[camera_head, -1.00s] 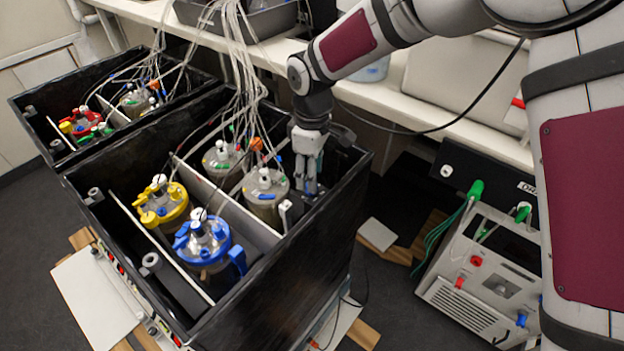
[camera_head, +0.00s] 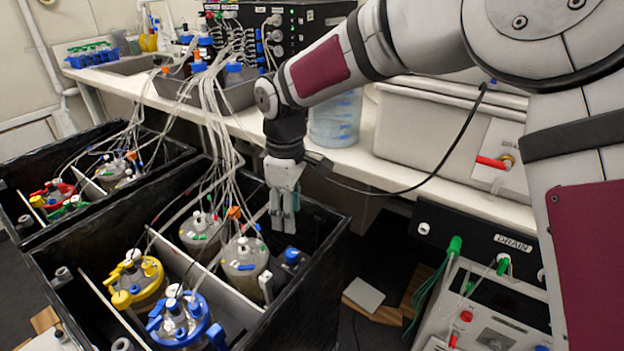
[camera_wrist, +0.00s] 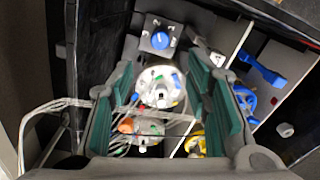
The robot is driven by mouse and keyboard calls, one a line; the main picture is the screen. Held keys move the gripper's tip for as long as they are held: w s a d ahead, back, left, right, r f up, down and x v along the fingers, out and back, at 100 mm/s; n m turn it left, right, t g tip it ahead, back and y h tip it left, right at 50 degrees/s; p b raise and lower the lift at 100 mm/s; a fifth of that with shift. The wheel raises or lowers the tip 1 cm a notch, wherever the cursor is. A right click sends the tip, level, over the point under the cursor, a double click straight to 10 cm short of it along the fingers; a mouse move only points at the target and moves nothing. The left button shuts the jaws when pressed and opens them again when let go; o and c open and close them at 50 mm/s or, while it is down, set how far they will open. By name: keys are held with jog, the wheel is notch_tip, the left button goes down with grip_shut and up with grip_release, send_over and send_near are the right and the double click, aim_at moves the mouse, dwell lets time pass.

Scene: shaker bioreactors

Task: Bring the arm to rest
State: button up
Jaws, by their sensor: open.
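My gripper (camera_head: 283,222) points down over the right rear part of the near black shaker box (camera_head: 300,312). It is open and empty, with green finger pads apart in the wrist view (camera_wrist: 165,110). A grey-lidded vessel (camera_head: 245,262) stands below and left of it. A blue knob on a dark block (camera_head: 291,257) is just below the fingers; it also shows in the wrist view (camera_wrist: 161,39). A yellow-ringed vessel (camera_head: 135,280) and a blue-ringed vessel (camera_head: 182,322) stand in the front compartment. My arm reaches in from the upper right.
Many thin tubes (camera_head: 215,120) hang from the bench into the boxes, left of my gripper. A second black box (camera_head: 150,145) stands at the left. The white bench (camera_head: 350,160) with a water jug (camera_head: 336,120) lies behind. A control unit (camera_head: 490,300) stands at the right.

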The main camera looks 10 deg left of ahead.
jog(key=s+d+r+m+h, duration=0.1)
jog(key=s+d+r+m, duration=0.25)
jog(key=d, duration=0.45)
jog(key=s+d+r+m+t, duration=0.1)
jog(key=s+d+r+m, duration=0.1)
jog(key=d+r, duration=0.45)
jog(key=s+d+r+m+h, duration=0.1)
jog(key=s+d+r+m, duration=0.2)
jog(key=d, duration=0.6)
jog(key=s+d+f+m+y, duration=0.1)
jog(key=s+d+m, duration=0.45)
jog(key=s, duration=0.45)
jog(key=s+d+f+m+y, duration=0.1)
jog(key=s+d+m, duration=0.3)
jog(key=s+d, duration=0.45)
notch_tip(320, 180, up, 14)
jog(key=s+t+p, duration=0.1)
jog(key=t+p, duration=0.2)
jog(key=p, duration=0.9)
jog(key=shift+s+a, duration=0.35)
jog(key=shift+a, duration=0.05)
